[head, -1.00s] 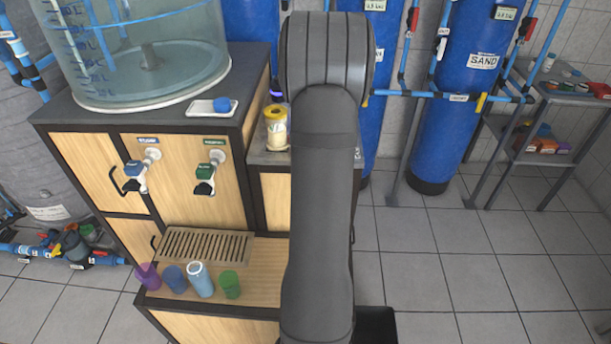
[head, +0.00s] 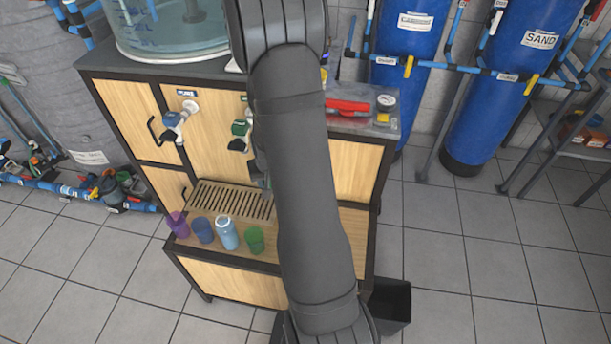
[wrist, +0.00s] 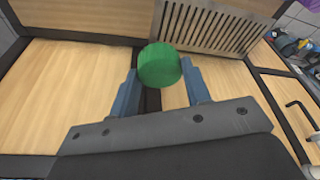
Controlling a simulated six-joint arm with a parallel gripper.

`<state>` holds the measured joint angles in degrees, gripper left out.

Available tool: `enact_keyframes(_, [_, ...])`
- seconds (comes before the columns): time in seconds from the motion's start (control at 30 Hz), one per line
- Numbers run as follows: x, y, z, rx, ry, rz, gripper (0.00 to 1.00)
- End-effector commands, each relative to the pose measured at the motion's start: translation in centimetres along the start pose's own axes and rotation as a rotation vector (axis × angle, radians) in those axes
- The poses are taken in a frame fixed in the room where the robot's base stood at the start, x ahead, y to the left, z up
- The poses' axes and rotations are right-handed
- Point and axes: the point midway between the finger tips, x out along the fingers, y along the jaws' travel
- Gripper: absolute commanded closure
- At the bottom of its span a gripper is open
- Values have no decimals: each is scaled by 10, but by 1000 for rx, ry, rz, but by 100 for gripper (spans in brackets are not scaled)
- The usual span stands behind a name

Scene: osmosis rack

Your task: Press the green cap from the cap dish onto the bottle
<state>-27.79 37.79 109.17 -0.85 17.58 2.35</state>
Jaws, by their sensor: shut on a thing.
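The green cap (wrist: 159,65) is held between the two blue fingers of my gripper (wrist: 161,80) in the wrist view. It is above the wooden surface, near the slatted drip tray. In the head view my arm hides most of the gripper; a dark part of it shows just left of the arm, by the drip tray. A light blue bottle-like vessel (head: 228,234) with a whitish rim stands upright on the lower shelf, apart from the gripper. I cannot make out a cap dish in the current views.
Purple (head: 177,225), blue (head: 202,230) and green (head: 255,240) cups stand beside the light blue vessel. The slatted drip tray (head: 230,200) lies behind them. Taps with blue (head: 172,119) and green (head: 240,128) handles project above it. A red tool (head: 347,107) lies on the counter.

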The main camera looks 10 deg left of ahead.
Motion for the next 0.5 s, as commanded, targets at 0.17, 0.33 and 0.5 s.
enact_keyframes(0.17, [-6,-59,5,-113,0,-31,77])
enact_keyframes(0.33, [-13,-106,14,-205,0,-57,77])
enact_keyframes(0.5, [-19,-144,25,-278,0,-78,77])
